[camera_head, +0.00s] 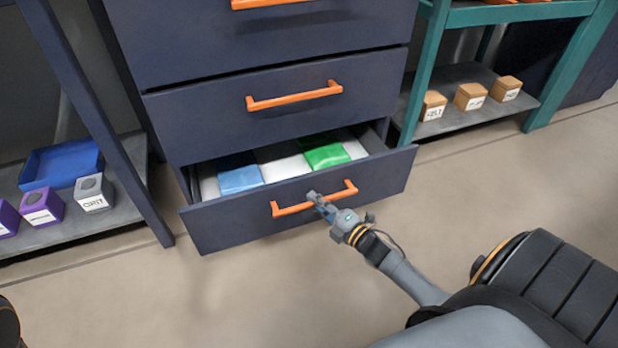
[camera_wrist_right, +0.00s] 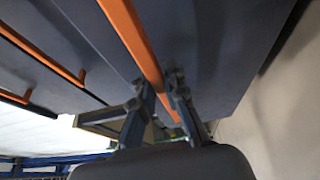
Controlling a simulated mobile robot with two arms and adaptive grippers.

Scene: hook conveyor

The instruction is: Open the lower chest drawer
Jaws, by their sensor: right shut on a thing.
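The lower drawer (camera_head: 300,208) of the dark blue chest (camera_head: 270,62) is pulled partly out. Blue, green and white items lie inside it. Its orange handle (camera_head: 290,209) is on the front face. My right gripper (camera_head: 317,199) is shut on this handle. In the right wrist view the two fingers of the right gripper (camera_wrist_right: 162,105) stand on either side of the orange bar (camera_wrist_right: 135,40). The drawer above, with its orange handle (camera_head: 294,97), is almost closed. My left gripper is not in view.
A shelf at left holds a blue tray (camera_head: 62,163) and small labelled boxes, including a grey one (camera_head: 94,193). A teal rack (camera_head: 432,70) at right carries tan boxes (camera_head: 470,96). The floor (camera_head: 270,300) in front of the drawer is clear apart from my own body.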

